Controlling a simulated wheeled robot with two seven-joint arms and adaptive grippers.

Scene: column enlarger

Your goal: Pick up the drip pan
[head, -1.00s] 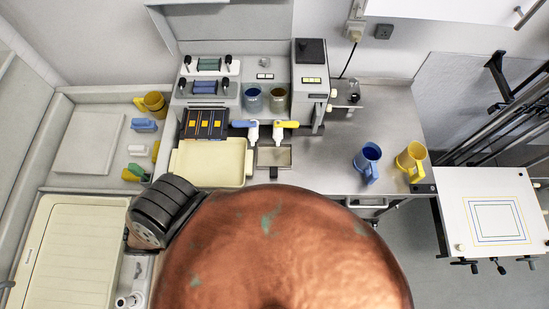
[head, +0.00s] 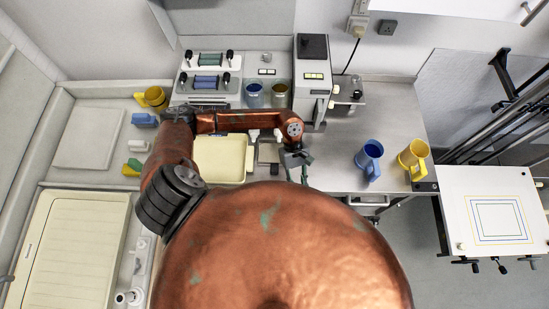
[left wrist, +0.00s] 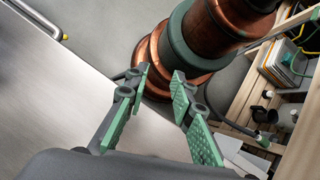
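The small shallow grey tray (head: 268,154), which I take to be the drip pan, lies on the steel counter below the white nozzles, right of a cream tray. My left arm crosses above and hides part of the area around it. My left gripper (head: 301,171) is just to its right in the head view, near the counter's front edge. In the left wrist view the gripper (left wrist: 161,84) is open, with green-padded fingers apart and nothing between them. The pan does not show in that view. My right gripper is in neither current view.
The cream tray (head: 221,181) stands beside the pan. A grey column device (head: 312,80) stands behind. A blue jug (head: 369,158) and a yellow jug (head: 412,158) stand to the right. The steel counter (head: 340,135) is clear between device and jugs.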

